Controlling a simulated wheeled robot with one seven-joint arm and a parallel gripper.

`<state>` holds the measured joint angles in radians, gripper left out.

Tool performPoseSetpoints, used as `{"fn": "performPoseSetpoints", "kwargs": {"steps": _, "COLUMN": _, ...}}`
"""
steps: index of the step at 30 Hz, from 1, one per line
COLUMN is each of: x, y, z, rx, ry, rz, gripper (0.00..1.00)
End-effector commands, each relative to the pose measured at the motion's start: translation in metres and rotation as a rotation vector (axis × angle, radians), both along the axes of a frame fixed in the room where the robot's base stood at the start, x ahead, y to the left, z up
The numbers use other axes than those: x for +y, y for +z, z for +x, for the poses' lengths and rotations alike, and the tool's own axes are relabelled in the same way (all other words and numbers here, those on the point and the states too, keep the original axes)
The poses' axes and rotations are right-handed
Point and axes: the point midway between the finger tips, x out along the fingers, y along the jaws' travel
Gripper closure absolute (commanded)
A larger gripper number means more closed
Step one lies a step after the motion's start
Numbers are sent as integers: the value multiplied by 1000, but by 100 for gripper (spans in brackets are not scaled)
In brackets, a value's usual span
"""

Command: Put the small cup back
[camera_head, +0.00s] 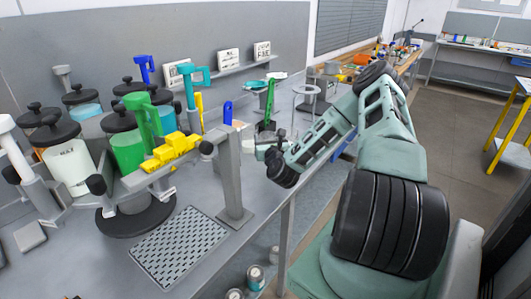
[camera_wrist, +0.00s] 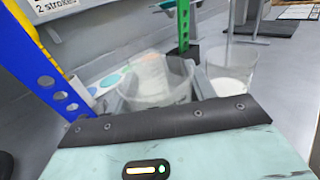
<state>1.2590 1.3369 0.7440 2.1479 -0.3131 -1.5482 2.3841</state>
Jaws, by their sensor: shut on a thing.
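My gripper (camera_wrist: 157,88) is shut on a small clear cup (camera_wrist: 160,80), which sits between the two fingers in the wrist view. The cup is see-through and slightly tilted in that picture; its base is hidden by the gripper's front edge. Beside it on the right stands a second clear cup (camera_wrist: 233,70) with white contents. In the head view my gripper (camera_head: 265,149) is low over the grey bench, just right of a grey post. The held cup is too small and too covered there to make out clearly.
Yellow blocks (camera_head: 173,149), a perforated mat (camera_head: 181,247) and several lidded jars fill the left.

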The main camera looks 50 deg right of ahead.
Motion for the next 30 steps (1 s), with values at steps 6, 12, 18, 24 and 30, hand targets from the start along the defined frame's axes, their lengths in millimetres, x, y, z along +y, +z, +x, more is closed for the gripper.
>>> {"fn": "performPoseSetpoints", "kwargs": {"steps": 6, "x": 0, "y": -16, "z": 0, "rx": 0, "ry": 0, "rz": 0, "gripper": 71}}
{"fn": "performPoseSetpoints", "kwargs": {"steps": 12, "x": 0, "y": -40, "z": 0, "rx": 1, "ry": 0, "rz": 1, "gripper": 71}}
{"fn": "performPoseSetpoints", "kwargs": {"steps": 18, "x": 0, "y": -51, "z": 0, "rx": 0, "ry": 0, "rz": -1, "gripper": 71}}
{"fn": "performPoseSetpoints", "kwargs": {"steps": 24, "x": 0, "y": -53, "z": 0, "rx": 0, "ry": 0, "rz": 0, "gripper": 71}}
{"fn": "performPoseSetpoints", "kwargs": {"steps": 30, "x": 0, "y": -53, "z": 0, "rx": 0, "ry": 0, "rz": 0, "gripper": 24}}
